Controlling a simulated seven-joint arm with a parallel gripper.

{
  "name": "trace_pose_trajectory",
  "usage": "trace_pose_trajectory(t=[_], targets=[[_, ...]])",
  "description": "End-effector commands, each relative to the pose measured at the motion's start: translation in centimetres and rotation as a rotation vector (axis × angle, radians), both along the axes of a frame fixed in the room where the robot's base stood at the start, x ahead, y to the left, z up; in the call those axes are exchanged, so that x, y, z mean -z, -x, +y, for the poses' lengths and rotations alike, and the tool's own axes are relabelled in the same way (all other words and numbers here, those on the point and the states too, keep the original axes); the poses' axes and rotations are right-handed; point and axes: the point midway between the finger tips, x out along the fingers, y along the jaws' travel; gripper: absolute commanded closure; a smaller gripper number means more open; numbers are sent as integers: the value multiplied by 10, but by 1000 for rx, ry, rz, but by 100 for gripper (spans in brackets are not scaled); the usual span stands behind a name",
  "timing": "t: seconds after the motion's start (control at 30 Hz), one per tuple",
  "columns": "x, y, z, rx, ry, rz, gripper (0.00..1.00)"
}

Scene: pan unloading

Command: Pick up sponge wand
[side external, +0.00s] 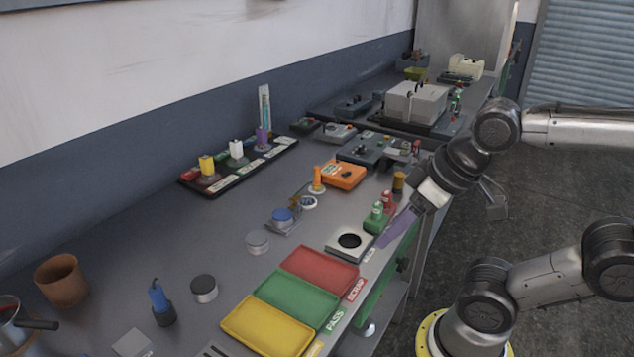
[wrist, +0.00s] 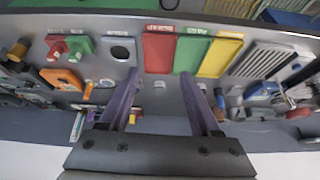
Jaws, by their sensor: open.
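No thing can be told for certain as the sponge wand. A small upright blue item in a dark base (side external: 160,302) stands at the near left of the bench in the side view. My gripper (wrist: 160,77) has two purple fingers, spread apart with nothing between them. In the side view my gripper (side external: 397,229) hangs over the bench's right edge, beside the green and red items (side external: 378,218) and well away from the blue item. In the side view its two fingers overlap.
Red (side external: 319,270), green (side external: 296,298) and yellow (side external: 266,325) trays lie along the bench's front. A white plate with a round hole (side external: 349,242) lies behind them. The bench's middle left is mostly clear.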

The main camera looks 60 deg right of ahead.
Motion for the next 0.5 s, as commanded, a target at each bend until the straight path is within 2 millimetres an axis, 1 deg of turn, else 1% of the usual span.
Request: trace_pose_trajectory(t=[0.1, 0.17, 0.23, 0.37, 0.47, 0.5], targets=[[0, 4, 0, 84, -43, 24, 36], [-14, 2, 0, 149, -78, 13, 36], [-35, -6, 0, 235, -124, 2, 36], [-71, -29, -4, 395, -196, 14, 36], [-97, -54, -10, 530, -248, 30, 36], [-107, -66, -13, 588, -269, 38, 36]])
